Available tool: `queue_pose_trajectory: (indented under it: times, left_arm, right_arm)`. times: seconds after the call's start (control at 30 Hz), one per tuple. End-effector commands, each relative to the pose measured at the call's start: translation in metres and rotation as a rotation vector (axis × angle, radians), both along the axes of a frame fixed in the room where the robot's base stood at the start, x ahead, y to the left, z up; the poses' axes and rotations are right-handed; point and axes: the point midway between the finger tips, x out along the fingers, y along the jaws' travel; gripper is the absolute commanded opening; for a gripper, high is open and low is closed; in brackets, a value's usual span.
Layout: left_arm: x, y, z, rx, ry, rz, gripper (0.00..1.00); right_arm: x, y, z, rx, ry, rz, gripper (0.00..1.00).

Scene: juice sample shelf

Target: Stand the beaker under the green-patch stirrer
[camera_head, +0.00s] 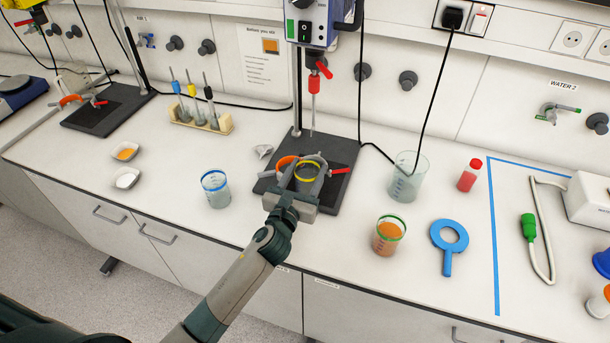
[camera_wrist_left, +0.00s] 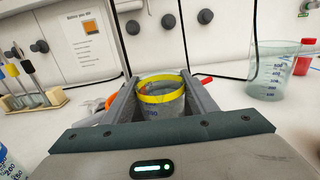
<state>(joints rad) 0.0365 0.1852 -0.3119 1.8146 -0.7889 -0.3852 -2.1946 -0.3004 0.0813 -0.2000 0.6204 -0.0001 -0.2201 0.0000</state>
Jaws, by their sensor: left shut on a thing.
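The yellow-rimmed beaker (camera_head: 308,172) is between the fingers of my left gripper (camera_head: 304,180), which is shut on it. The beaker also shows in the left wrist view (camera_wrist_left: 163,96), upright, with a greyish body. It is over the dark base plate (camera_head: 343,158) of the middle stirrer (camera_head: 312,22), whose blue-and-white housing bears a small green patch. The stirrer's thin shaft (camera_head: 313,108) hangs down behind the beaker's rim. I cannot tell whether the beaker touches the plate. An orange ring-shaped part (camera_head: 287,162) lies beside the beaker, partly hidden by a finger. My right gripper is not in view.
A blue-rimmed beaker (camera_head: 215,190) stands left. A large clear beaker (camera_head: 405,182), a green-rimmed beaker with orange contents (camera_head: 387,240), a red bottle (camera_head: 469,175) and a blue ring with handle (camera_head: 448,258) are right. A rack (camera_head: 202,122) stands back left. Blue tape (camera_head: 493,230) marks the right area.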

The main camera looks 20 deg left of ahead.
Motion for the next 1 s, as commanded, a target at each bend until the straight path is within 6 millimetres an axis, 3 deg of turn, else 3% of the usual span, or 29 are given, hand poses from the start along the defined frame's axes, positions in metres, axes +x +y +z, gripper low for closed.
queue_pose_trajectory:
  times: [0.5, 1.0]
  left_arm:
    - [0.03, -0.001, -0.001, 0.001, -0.003, 0.0, 0.16]
    - [0.04, -0.001, -0.002, 0.001, -0.003, 0.0, 0.16]
  right_arm:
    - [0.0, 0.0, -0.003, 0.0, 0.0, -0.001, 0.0]
    - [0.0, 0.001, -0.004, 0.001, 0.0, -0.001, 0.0]
